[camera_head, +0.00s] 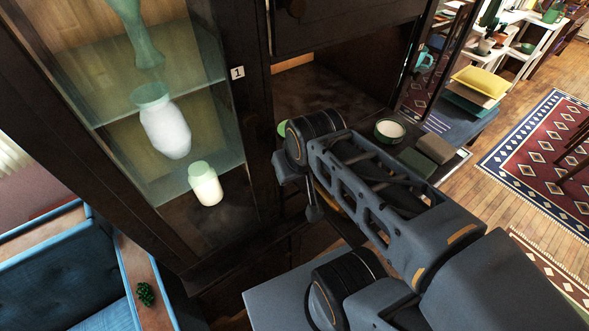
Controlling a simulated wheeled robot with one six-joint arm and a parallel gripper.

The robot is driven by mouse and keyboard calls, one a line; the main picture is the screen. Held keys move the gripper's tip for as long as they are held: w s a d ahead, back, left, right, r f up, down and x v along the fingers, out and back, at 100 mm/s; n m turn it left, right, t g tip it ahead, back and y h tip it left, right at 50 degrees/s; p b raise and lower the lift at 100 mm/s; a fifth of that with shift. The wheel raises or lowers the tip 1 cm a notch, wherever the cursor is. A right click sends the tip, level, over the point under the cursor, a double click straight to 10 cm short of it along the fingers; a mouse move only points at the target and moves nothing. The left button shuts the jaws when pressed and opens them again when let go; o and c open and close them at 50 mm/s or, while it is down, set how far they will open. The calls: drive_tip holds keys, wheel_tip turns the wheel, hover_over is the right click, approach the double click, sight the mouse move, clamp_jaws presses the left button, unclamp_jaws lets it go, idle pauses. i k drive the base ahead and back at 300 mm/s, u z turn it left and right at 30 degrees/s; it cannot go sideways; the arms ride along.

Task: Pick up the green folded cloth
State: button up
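A dark green, flat, folded-looking piece (414,163) lies on the cabinet's ledge, right of centre, just beyond my arm. It appears to be the green folded cloth, though it is small and partly cut off by my arm. Against its right side sits a thicker olive-brown block (435,148), which could also be folded fabric. My arm crosses the middle and lower right of the view, with its joint near the cabinet front. The fingers of my gripper do not show, so I cannot see whether it holds anything.
A green-rimmed bowl with white contents (389,131) stands close behind the green piece. A light green round thing (283,128) peeks out beside my arm. The glass cabinet (215,110) holds vases at left. A blue sofa (50,270) is lower left; a rug (540,140) lies right.

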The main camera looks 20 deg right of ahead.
sight(421, 164)
drive_tip(key=z, duration=1.8)
